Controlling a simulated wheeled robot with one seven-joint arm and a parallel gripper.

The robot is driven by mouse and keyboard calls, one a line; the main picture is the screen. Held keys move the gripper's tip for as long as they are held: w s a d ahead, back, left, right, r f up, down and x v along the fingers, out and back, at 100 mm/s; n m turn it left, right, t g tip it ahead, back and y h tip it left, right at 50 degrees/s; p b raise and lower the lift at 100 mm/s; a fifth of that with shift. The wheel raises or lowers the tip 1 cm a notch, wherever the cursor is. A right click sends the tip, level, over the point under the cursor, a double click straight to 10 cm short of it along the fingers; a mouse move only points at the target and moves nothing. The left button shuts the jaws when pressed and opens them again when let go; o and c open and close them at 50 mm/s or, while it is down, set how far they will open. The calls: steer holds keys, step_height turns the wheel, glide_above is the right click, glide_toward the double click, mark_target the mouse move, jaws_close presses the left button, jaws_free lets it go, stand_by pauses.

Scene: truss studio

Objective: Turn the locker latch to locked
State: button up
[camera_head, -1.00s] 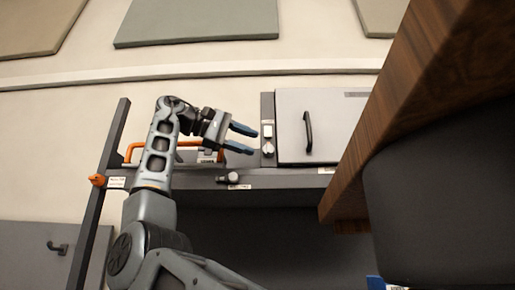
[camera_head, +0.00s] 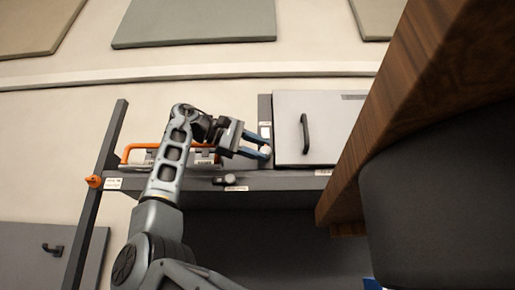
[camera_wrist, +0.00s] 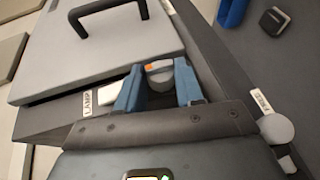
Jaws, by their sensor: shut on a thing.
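The grey locker door (camera_head: 315,125) has a dark bar handle and sits right of my gripper (camera_head: 260,146). It also shows at the upper left of the wrist view (camera_wrist: 90,60). A small round grey knob with an orange mark, taken as the latch (camera_wrist: 158,76), stands on the dark panel beside the door. My blue fingers are on either side of it and are shut on it. The fingers partly hide its sides. The orange mark is at the knob's upper left in the wrist view; I cannot read a locked or unlocked marking.
A white switch plate labelled LAMP (camera_wrist: 88,103) is close left of the fingers in the wrist view. Another grey knob (camera_wrist: 277,129) is on the panel's edge. An orange handle (camera_head: 128,152) is behind my arm. A wooden slab (camera_head: 420,95) blocks the right side.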

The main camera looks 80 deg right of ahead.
steer(key=shift+c, duration=0.5)
steer(key=r+t+p, duration=0.1)
steer(key=p, duration=0.2)
steer(key=shift+y, duration=0.3)
steer(key=shift+m+t+p, duration=0.3)
steer(key=shift+t+p, duration=0.2)
steer(key=shift+p, duration=0.65)
steer(key=shift+s+f+t+p, duration=0.1)
steer(key=shift+t+p, duration=0.2)
steer(key=shift+p, duration=0.15)
steer(key=o, duration=0.7)
steer(key=shift+f, duration=0.1)
steer(key=shift+v, duration=3.95)
